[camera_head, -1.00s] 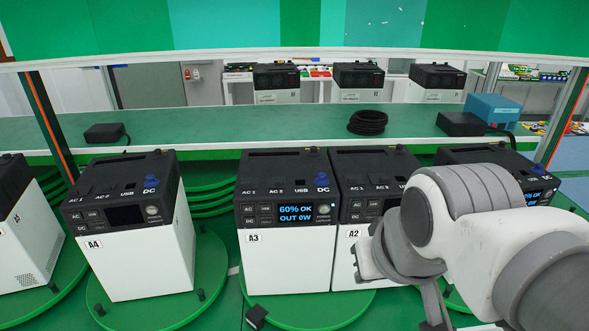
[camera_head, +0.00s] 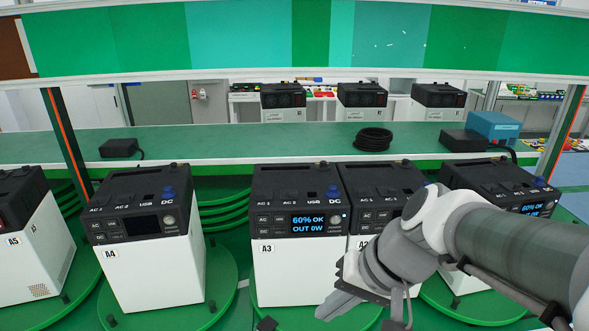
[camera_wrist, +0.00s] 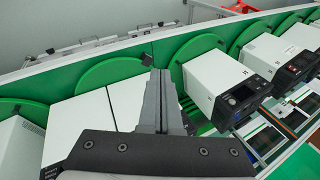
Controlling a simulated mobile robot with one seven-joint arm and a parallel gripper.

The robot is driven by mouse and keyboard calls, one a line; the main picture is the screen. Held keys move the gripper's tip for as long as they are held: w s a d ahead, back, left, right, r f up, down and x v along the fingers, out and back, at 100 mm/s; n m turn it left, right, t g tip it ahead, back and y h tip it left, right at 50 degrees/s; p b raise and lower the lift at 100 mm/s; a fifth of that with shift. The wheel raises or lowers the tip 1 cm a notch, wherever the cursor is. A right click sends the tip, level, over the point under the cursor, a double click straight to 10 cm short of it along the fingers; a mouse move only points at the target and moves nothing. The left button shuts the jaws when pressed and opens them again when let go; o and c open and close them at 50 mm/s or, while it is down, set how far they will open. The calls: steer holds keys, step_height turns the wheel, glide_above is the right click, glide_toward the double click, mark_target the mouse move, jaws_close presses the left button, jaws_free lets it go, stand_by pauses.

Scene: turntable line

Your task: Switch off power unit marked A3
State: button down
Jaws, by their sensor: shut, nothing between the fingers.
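The power unit marked A3 (camera_head: 290,278) is a white box with a black top and front panel, standing on a green turntable. Its blue display (camera_head: 308,224) is lit and reads "60% OK, OUT 0W". A round power button (camera_head: 335,219) with a small light beside it sits right of the display. My gripper (camera_head: 328,310) is shut and empty, low in front of A3's lower right part. In the wrist view my shut gripper (camera_wrist: 158,88) points past white boxes whose labels I cannot read.
Unit A2 (camera_head: 380,177) stands close right of A3, partly hidden by my arm. A4 (camera_head: 155,270), with a dark display, and A5 (camera_head: 30,255) stand to the left. A green shelf (camera_head: 250,144) behind holds a coiled black cable (camera_head: 373,139) and a blue box (camera_head: 493,125).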

mark_target(336, 221)
steer(key=w+d+f+m+t+y, duration=0.1)
steer(key=w+d+f+m+t, duration=0.2)
steer(key=w, duration=0.5)
steer(key=w+d+f+m+t+y, duration=0.2)
steer(key=w+d+f+m+t, duration=0.2)
steer(key=w+m, duration=0.4)
steer(key=shift+w+d+m+y, duration=0.3)
steer(key=shift+w+d, duration=0.2)
steer(key=shift+w, duration=0.3)
steer(key=shift+f, duration=0.1)
steer(key=shift+w+p, duration=0.65)
steer(key=shift+w, duration=3.75)
steer(key=shift+w, duration=0.1)
